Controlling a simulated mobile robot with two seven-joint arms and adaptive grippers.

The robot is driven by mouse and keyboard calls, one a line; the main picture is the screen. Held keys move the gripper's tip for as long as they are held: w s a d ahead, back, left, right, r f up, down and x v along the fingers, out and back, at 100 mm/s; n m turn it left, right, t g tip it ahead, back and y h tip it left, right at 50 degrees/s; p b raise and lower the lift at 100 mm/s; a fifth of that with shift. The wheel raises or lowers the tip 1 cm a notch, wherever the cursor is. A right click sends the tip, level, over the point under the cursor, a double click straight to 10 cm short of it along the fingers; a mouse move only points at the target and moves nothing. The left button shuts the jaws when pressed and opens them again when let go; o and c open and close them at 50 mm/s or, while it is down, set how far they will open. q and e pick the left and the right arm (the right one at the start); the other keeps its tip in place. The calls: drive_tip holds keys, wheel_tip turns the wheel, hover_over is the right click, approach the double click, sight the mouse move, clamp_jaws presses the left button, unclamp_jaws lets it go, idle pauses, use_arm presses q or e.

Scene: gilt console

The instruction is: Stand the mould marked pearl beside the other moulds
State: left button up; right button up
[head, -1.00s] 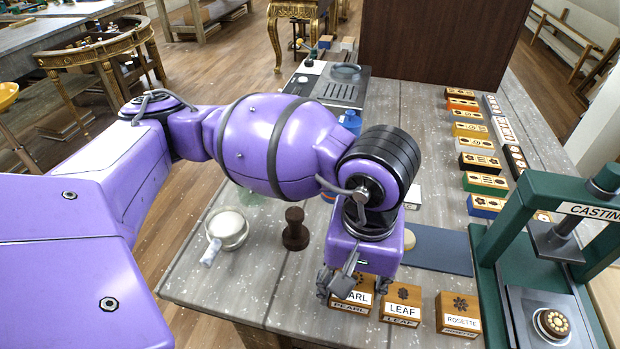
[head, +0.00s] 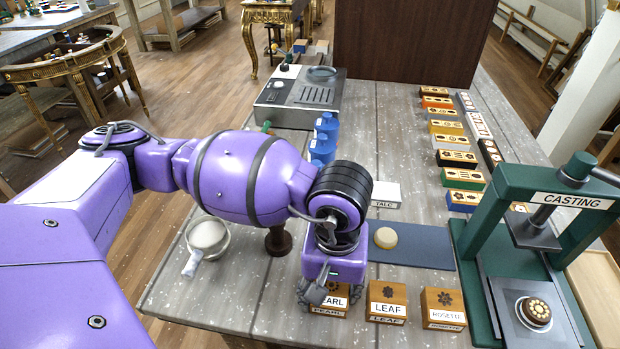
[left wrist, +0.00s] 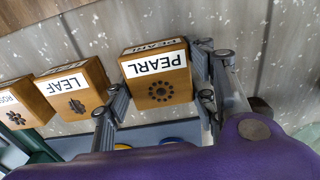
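The mould marked PEARL (head: 330,300) is a wooden block with a dark ring of dots, at the near edge of the table. It stands left of the LEAF mould (head: 387,302) and the ROSETTE mould (head: 443,308), with a small gap. My left gripper (head: 322,288) is right above and behind the PEARL mould and covers part of it. In the left wrist view the PEARL mould (left wrist: 157,78) shows between the spread fingers. They look open, and I cannot tell whether either touches it. My right gripper is not in view.
A green casting press (head: 480,262) stands to the right. A blue mat (head: 425,250) with a pale disc (head: 386,238) lies behind the moulds. A pale pot (head: 208,236) and a dark wooden stamp (head: 279,241) are to the left. Several patterned blocks line the far right side.

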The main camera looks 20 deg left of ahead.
sight(331, 288)
use_arm(q)
drive_tip(key=o, duration=0.4)
wheel_tip(331, 288, up, 12)
drive_tip(key=shift+r, duration=0.25)
